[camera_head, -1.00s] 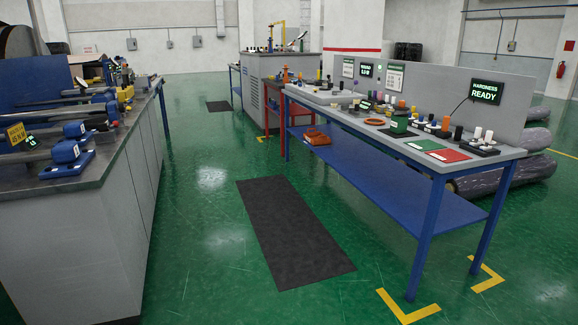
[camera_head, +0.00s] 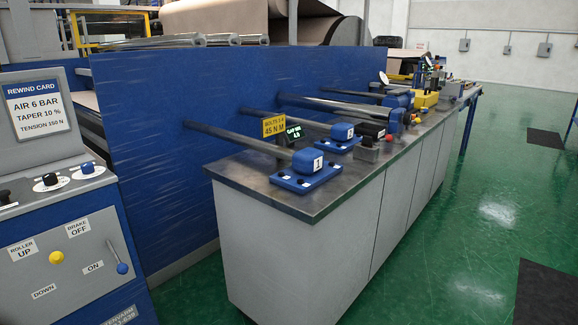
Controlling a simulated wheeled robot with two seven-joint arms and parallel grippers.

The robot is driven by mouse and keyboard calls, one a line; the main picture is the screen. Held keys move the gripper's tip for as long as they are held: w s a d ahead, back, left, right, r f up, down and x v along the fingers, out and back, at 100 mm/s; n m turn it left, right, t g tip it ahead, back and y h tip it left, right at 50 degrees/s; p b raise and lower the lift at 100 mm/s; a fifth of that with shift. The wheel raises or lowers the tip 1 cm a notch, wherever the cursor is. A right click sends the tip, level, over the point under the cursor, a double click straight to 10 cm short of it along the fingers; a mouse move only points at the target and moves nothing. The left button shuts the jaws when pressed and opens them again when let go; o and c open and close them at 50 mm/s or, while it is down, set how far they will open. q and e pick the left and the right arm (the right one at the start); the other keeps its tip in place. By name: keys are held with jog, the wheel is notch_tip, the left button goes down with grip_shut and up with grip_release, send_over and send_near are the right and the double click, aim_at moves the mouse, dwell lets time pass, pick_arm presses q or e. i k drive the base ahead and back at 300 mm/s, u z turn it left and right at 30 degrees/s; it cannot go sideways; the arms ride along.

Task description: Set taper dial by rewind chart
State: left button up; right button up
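The rewind card (camera_head: 36,104) stands on the console at the left edge of the head view. It reads AIR 6 BAR, TAPER 10 %, TENSION 150 N. Below it on the sloped console top are a black dial knob (camera_head: 50,179), a blue dial knob (camera_head: 87,168) and another dark knob (camera_head: 4,198) cut by the left edge. Their labels and settings are too small to read, so I cannot tell which is the taper dial. Neither of my grippers is in view.
The console front has a yellow knob (camera_head: 56,257) marked ROLLER UP/DOWN and a blue-ended brake lever (camera_head: 122,268). A grey workbench (camera_head: 300,253) with blue numbered clamp blocks stands to its right, before a blue panel (camera_head: 180,150). Green floor (camera_head: 440,270) is open at right.

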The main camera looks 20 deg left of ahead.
aim_at(49, 179)
jog(key=u, duration=1.35)
jog(key=i, duration=1.55)
jog(key=u, duration=0.75)
